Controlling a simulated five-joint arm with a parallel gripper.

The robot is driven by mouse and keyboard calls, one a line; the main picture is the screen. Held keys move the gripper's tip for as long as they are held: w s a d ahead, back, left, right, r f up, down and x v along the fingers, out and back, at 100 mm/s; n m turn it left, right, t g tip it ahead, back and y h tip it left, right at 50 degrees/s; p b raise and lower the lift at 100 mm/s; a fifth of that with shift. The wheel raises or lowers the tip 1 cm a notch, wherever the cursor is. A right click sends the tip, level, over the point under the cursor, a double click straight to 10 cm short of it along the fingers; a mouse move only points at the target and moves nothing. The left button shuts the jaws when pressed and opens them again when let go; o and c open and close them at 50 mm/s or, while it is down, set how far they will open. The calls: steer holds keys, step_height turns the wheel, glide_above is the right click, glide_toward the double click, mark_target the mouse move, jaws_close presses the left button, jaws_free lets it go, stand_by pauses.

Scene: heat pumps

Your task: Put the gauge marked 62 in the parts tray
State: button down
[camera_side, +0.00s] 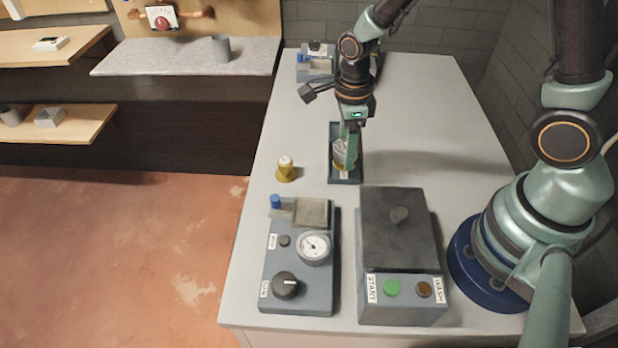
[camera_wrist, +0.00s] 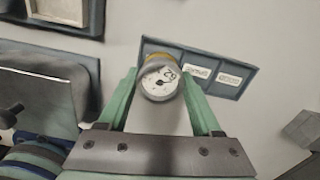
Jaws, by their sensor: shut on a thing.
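A brass gauge (camera_wrist: 160,84) with a white round dial is held between my two green fingers in the wrist view. The number on its dial is turned and looks like 62. My gripper (camera_side: 350,140) is shut on it, over the parts tray (camera_side: 345,181) in the side view, where the gauge (camera_side: 342,153) is partly covered by a finger. In the wrist view the dark tray (camera_wrist: 240,87) shows behind the gauge, which overlaps its left end. Two white labels show in the tray's other compartments. I cannot tell whether the gauge touches the tray floor.
Another brass piece with a pale top (camera_side: 286,170) stands on the table left of the tray. A grey device with a dial (camera_side: 300,265) and a START/WASH box (camera_side: 400,250) stand in front. Another device (camera_side: 316,62) is at the back. The table right of the tray is clear.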

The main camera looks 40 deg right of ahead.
steer(key=shift+f, duration=1.05)
jaws_free()
step_height(320, 180, up, 12)
stand_by(0.7)
steer(key=s+d+r+n+t, duration=0.2)
steer(key=r+n, duration=0.3)
steer(key=n, duration=0.7)
steer(key=s+d+r+n+t, duration=0.2)
steer(key=r+n, duration=0.3)
steer(key=n, duration=0.8)
steer(key=shift+s+d+r+t, duration=0.15)
steer(key=shift+s+d+t, duration=0.05)
steer(key=shift+s+t, duration=0.55)
